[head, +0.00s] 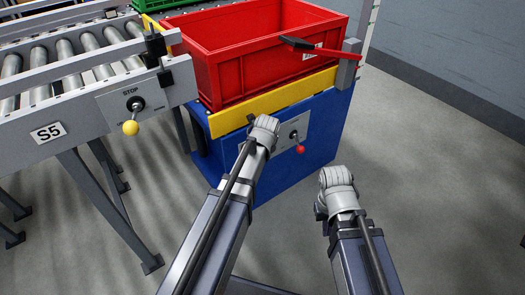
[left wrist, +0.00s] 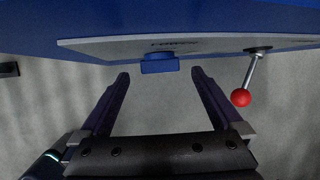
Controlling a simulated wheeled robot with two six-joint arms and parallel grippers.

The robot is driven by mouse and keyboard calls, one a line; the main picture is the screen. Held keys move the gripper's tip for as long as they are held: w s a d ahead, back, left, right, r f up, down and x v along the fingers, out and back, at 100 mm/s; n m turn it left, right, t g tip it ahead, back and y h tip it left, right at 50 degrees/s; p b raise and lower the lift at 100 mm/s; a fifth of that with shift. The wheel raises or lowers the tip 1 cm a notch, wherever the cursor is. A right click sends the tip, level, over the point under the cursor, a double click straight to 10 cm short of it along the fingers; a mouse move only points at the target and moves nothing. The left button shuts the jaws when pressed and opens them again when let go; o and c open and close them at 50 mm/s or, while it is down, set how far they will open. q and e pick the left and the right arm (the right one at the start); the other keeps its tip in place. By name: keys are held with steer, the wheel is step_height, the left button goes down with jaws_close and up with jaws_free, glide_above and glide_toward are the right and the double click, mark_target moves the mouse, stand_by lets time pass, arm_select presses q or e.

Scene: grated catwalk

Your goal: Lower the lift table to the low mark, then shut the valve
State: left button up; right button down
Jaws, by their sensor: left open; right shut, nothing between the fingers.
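The blue lift table (head: 318,140) has a yellow top edge and carries a red crate (head: 232,80). Its front has a grey panel (head: 284,135) with a red-ball lever (head: 299,149), partly hidden by my left wrist. In the left wrist view, the lever (left wrist: 241,97) hangs right of my left gripper (left wrist: 160,75). That gripper is open, its fingertips at either side of a small blue block (left wrist: 160,64) on the panel; contact cannot be told. My right gripper (head: 322,206) is shut and empty, right of the table, mostly hidden by its wrist.
A roller conveyor (head: 60,105) marked S5 stands left, with a STOP panel and yellow-ball lever (head: 130,127). A long red handle (head: 318,47) on a grey post (head: 348,65) crosses the crate's right side. A green crate (head: 170,5) is behind. Floor at right is clear.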

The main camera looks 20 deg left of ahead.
arm_select(q)
steer(key=p+v, duration=0.4)
steer(key=v, duration=0.1)
steer(key=shift+s+d+r, duration=0.1)
steer(key=shift+s+r, duration=0.05)
steer(key=shift+r, duration=0.05)
steer(key=s+d+r+n+g+p, duration=0.1)
steer(key=s+d+n+g+p, duration=0.15)
steer(key=s+d+n, duration=0.55)
steer(key=s+d+r+n+g+p, duration=0.25)
steer(key=s+d+n, duration=0.25)
steer(key=s+n, duration=0.7)
step_height(320, 180, up, 37)
steer(key=n+p, duration=0.1)
steer(key=p, duration=3.7)
steer(key=shift+s+r+h, duration=0.15)
steer(key=shift+s+h, duration=0.25)
steer(key=shift+s, duration=0.05)
